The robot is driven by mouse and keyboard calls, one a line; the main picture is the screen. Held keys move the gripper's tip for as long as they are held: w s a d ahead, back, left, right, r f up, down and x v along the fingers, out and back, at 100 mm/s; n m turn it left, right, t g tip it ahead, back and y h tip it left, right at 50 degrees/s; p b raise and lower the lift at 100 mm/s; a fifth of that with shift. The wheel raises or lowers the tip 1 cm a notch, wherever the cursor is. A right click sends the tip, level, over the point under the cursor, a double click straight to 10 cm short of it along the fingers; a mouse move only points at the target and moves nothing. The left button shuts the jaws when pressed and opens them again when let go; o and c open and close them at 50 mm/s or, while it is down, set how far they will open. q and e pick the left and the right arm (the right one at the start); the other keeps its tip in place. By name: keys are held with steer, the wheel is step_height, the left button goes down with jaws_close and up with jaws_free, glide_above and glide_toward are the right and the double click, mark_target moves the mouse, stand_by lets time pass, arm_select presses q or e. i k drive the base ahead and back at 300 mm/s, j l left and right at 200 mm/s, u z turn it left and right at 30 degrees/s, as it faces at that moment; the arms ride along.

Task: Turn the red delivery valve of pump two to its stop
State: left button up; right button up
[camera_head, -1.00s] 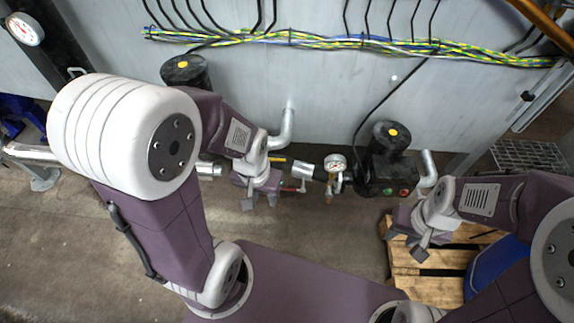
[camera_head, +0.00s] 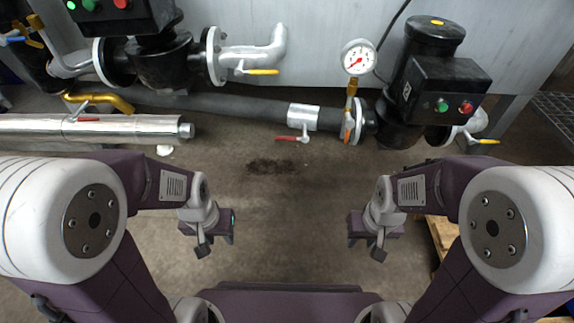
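A red lever handle (camera_head: 286,138) sits on a small valve under the dark horizontal pipe, left of the right pump (camera_head: 425,80). It points left, roughly along the pipe. Another red lever (camera_head: 84,119) lies along the silver pipe at the left. No pump number is readable. My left gripper (camera_head: 218,243) is below and left of the middle red lever, apart from it. My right gripper (camera_head: 364,243) is below and right of that lever, also apart from it. Both point downward over the floor, with no object visible in them. Their finger gaps are not clear.
The left pump (camera_head: 163,60) and right pump have control boxes with green and red buttons. A pressure gauge (camera_head: 357,58) stands above the pipe flange. Yellow levers (camera_head: 262,72) (camera_head: 488,141) sit nearby. A wooden pallet (camera_head: 441,232) is at the right. Floor between my arms is clear.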

mark_target(305, 139)
steer(key=j+z, duration=0.85)
steer(key=k+j+z, duration=0.2)
steer(key=j+z, duration=0.25)
steer(key=k+j+z, duration=0.2)
steer(key=j+z, duration=0.25)
